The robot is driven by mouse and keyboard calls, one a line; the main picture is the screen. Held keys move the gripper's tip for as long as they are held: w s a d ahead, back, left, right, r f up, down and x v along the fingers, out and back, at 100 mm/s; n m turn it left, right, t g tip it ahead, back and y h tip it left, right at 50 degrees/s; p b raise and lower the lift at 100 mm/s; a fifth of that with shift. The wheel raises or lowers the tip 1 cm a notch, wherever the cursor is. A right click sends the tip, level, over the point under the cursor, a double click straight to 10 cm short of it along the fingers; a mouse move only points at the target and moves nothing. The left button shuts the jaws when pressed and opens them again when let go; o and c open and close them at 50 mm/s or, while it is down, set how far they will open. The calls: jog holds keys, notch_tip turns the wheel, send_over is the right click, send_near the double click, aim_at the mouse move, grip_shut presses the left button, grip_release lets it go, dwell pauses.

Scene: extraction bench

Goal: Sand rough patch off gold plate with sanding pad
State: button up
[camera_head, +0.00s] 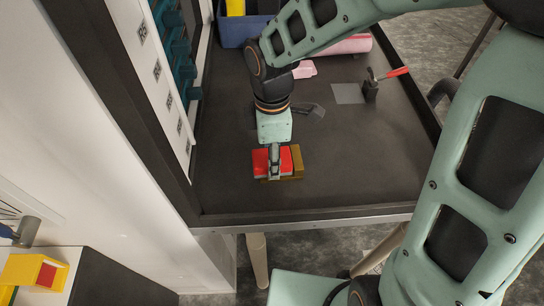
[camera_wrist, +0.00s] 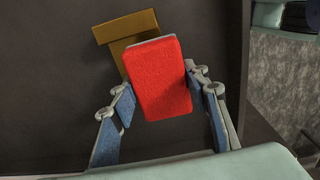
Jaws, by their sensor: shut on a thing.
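The sanding pad (camera_head: 260,163) is a red block with a thin grey edge. My gripper (camera_head: 274,162) is shut on it, with one finger at each side, as the wrist view shows for the red pad (camera_wrist: 160,80). The gold plate (camera_head: 298,162) is a flat brown-gold piece on the dark bench top, partly under or behind the pad. In the wrist view the gold plate (camera_wrist: 123,30) shows a wide end bar and a strip running under the pad. I cannot tell whether the pad touches it. No rough patch shows; the pad hides part of the plate.
On the dark bench (camera_head: 225,190), a dark grey tool (camera_head: 312,110) lies behind my gripper. A red-handled tool (camera_head: 397,72) leans in a black holder, beside a grey square (camera_head: 346,93). A pink roll (camera_head: 348,44) and blue bin (camera_head: 236,32) are at the back. The bench right of the plate is clear.

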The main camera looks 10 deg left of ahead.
jog(key=shift+r, duration=2.45)
jog(key=w+d+f+m, duration=0.2)
jog(key=w+d+m, duration=0.1)
jog(key=d+m, duration=0.4)
jog(key=w+d+f+m, duration=0.3)
jog(key=w+d+m, duration=0.1)
jog(key=d+m, duration=0.3)
jog(key=w+d+f+m, duration=0.2)
jog(key=w+d+m, duration=0.2)
jog(key=d+m, duration=0.3)
jog(key=shift+w+f, duration=0.15)
jog(key=shift+f, duration=0.25)
jog(key=shift+a, duration=0.1)
